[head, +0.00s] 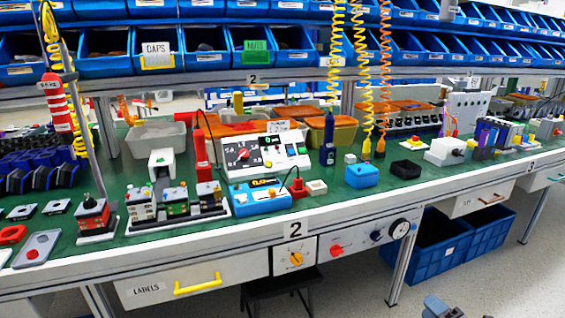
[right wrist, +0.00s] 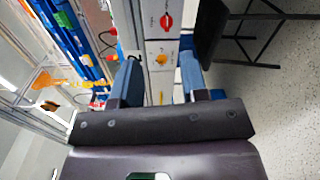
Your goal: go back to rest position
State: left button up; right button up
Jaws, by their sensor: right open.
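My right gripper (head: 440,308) shows only in part at the bottom edge of the head view, low over the floor and apart from the bench. In the right wrist view its two blue fingers (right wrist: 157,62) stand apart with nothing between them. Beyond them is the bench's front panel with a red knob (right wrist: 166,21) and an orange knob (right wrist: 161,59). In the head view the orange rotary knob (head: 296,258) and the red knob (head: 337,250) sit on the bench front, with a dark blue knob (head: 376,236) and a round dial (head: 400,229) to their right. My left gripper is out of view.
The green bench top (head: 330,207) holds many devices and boxes. A drawer with a yellow handle (head: 198,284) is at the left. A dark stool (head: 281,286) stands under the bench, blue crates (head: 440,250) at the right. The floor (head: 510,270) at lower right is clear.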

jog(key=s+f+m+g+h, duration=0.15)
jog(key=s+m, duration=0.25)
jog(key=s, duration=0.6)
jog(key=s+f+m+g+h, duration=0.1)
jog(key=s+f+m+h, duration=0.2)
jog(key=s, duration=0.8)
jog(key=s+a+r+m+g, duration=0.1)
jog(key=s+a+m+g, duration=0.3)
jog(key=s, duration=0.6)
jog(key=s+r+m+g, duration=0.1)
jog(key=s+m, duration=0.5)
jog(key=s, duration=0.4)
jog(key=shift+w+a+m+h, duration=0.55)
jog(key=shift+a+m, duration=1.75)
jog(key=shift+a, duration=0.7)
pick_arm(q)
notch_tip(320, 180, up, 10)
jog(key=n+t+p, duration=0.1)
jog(key=p, duration=1.2)
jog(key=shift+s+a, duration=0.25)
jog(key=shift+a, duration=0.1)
pick_arm(e)
notch_tip(320, 180, up, 10)
jog(key=m+t, duration=0.1)
jog(key=t, duration=0.1)
jog(key=shift+d, duration=0.45)
